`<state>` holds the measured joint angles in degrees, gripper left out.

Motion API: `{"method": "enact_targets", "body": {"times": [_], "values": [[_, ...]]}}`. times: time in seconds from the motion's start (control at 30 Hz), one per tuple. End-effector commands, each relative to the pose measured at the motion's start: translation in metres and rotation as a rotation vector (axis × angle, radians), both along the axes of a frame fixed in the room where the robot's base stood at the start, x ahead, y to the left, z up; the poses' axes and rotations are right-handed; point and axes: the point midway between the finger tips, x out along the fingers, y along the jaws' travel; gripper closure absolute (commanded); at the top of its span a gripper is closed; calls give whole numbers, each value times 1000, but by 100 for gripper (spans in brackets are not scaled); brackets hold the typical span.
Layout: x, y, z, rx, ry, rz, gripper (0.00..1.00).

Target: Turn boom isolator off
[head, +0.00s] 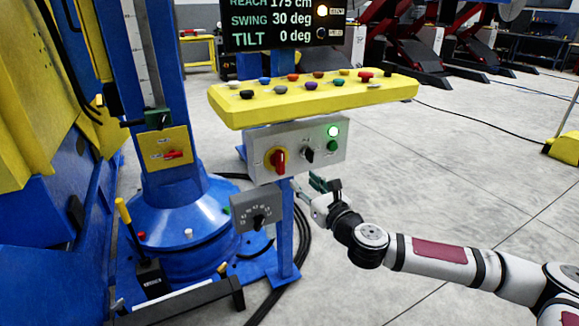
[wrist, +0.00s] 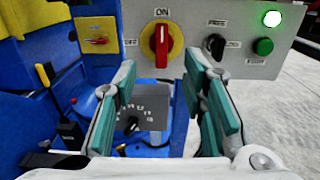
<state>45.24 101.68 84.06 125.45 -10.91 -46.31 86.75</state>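A red rotary handle on a yellow disc (head: 277,161) sits on the left of the grey switch panel (head: 313,165). In the wrist view the red handle (wrist: 162,46) stands upright, pointing at ON. A second, smaller red handle (head: 173,155) lies about level on a yellow plate on the blue column, and also shows at upper left in the wrist view (wrist: 97,41). I cannot read which is named boom isolator. My gripper (head: 316,190) is just below and right of the panel. Its green-padded fingers (wrist: 166,112) are open and empty, below the upright handle.
The panel also has a black selector (wrist: 214,44) and a lit green lamp (wrist: 271,18) above a green button (wrist: 263,46). A yellow button console (head: 315,98) overhangs it. A grey dial box (head: 256,207) hangs below. Open floor lies to the right.

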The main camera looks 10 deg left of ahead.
Motion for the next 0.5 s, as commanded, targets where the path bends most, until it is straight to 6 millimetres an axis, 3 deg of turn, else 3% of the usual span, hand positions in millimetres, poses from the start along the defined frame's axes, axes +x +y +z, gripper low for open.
{"method": "enact_targets", "body": {"times": [0.27, 0.5], "values": [[25, 15, -1, 7, 2, -6, 62], [64, 42, -2, 5, 1, -6, 62]]}}
